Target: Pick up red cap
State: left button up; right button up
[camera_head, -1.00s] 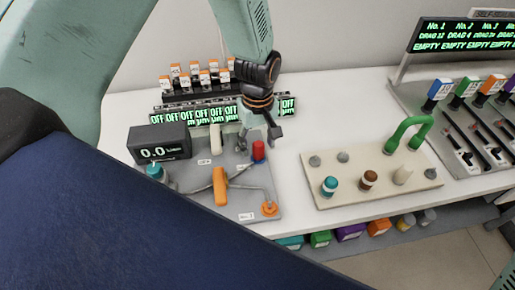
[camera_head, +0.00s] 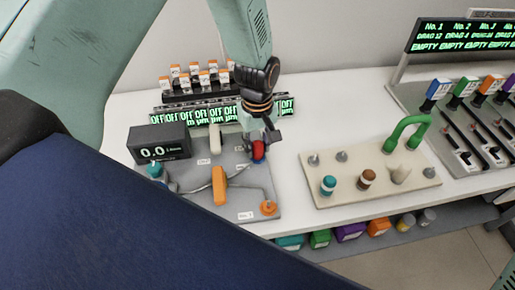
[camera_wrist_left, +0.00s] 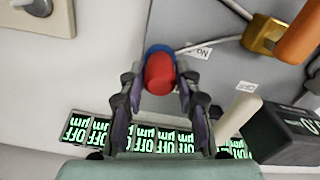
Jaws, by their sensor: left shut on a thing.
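The red cap (camera_wrist_left: 159,74) sits on a blue base (camera_wrist_left: 158,49) on the grey panel (camera_wrist_left: 208,80). In the head view the red cap (camera_head: 258,151) is partly covered by my left gripper (camera_head: 260,140), which reaches down onto it from behind. In the left wrist view my left gripper (camera_wrist_left: 160,85) has its two fingers on either side of the cap, shut on it. The cap still appears at the blue base; I cannot tell whether it is raised. My right gripper is not in view.
An orange handle (camera_head: 219,185), an orange knob (camera_head: 268,208), a cream post (camera_head: 215,139) and a black display (camera_head: 160,143) reading 0.0 surround the cap on the panel. A beige board (camera_head: 370,183) with a green arch (camera_head: 408,130) stands to the right. A row of OFF displays (camera_head: 190,117) lies behind.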

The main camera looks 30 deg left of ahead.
pick_arm(q)
notch_tip(320, 180, up, 9)
jog(key=shift+p, duration=0.45)
jog(key=shift+r, duration=0.55)
notch_tip(320, 180, up, 5)
jog(key=p, duration=0.5)
send_over(257, 142)
jog(key=shift+f, duration=0.2)
dwell(0.5)
notch_tip(257, 142, up, 3)
jog(key=p, duration=0.3)
jog(key=shift+s, duration=0.1)
